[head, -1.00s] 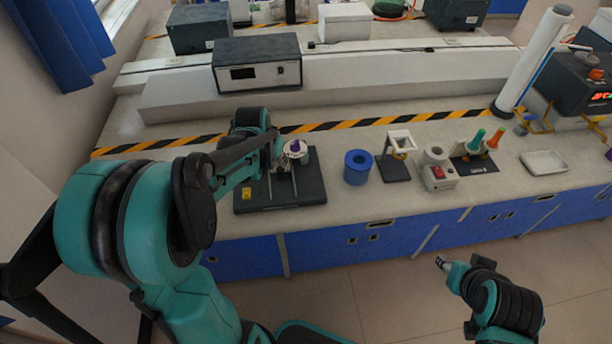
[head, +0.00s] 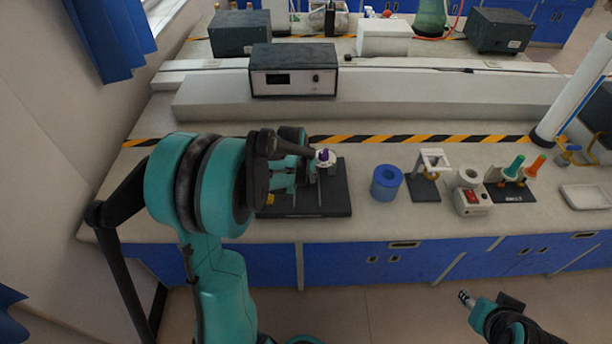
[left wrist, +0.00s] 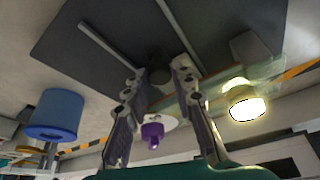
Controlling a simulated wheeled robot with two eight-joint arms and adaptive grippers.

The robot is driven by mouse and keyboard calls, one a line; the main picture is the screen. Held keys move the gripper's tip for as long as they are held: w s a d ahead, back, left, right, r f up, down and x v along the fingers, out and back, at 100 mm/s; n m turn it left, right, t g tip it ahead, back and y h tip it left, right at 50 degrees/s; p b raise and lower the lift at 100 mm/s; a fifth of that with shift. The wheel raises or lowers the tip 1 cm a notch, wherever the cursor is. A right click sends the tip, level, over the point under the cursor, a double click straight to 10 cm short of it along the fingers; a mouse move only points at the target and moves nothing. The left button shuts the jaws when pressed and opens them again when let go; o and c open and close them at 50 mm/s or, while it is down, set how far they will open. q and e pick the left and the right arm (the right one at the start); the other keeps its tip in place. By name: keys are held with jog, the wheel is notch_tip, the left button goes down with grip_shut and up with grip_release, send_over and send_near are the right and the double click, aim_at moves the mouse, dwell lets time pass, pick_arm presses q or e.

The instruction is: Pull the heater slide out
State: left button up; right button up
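The heater slide appears to be the black base plate (head: 338,202) with thin metal rails, at the left of the bench. A white round piece with a purple knob (head: 323,155) stands at its back. In the left wrist view the plate (left wrist: 85,62) fills the top, and the purple knob (left wrist: 152,132) shows between the fingers. My left gripper (left wrist: 160,76) is open, its fingertips either side of a small dark round knob; contact is not clear.
A blue cylinder (head: 386,183) stands right of the plate. Further right are a white stand (head: 432,163), a device with a red switch (head: 471,192) and a white tray (head: 585,197). A grey box (head: 293,70) stands behind.

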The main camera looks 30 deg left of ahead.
pick_arm(q)
grip_shut()
jog(key=s+d, duration=0.2)
jog(key=s, duration=0.1)
jog(key=s+d, duration=0.1)
jog(key=s, duration=0.1)
jog(key=shift+s+d+p, duration=0.2)
jog(key=shift+s+p, duration=0.05)
jog(key=shift+p, duration=0.05)
jog(key=shift+s+d, duration=0.2)
jog(key=shift+s, duration=0.15)
jog(key=shift+o, duration=2.2)
grip_release()
jog(key=shift+s, duration=0.1)
jog(key=shift+d, duration=0.1)
jog(key=v, duration=1.2)
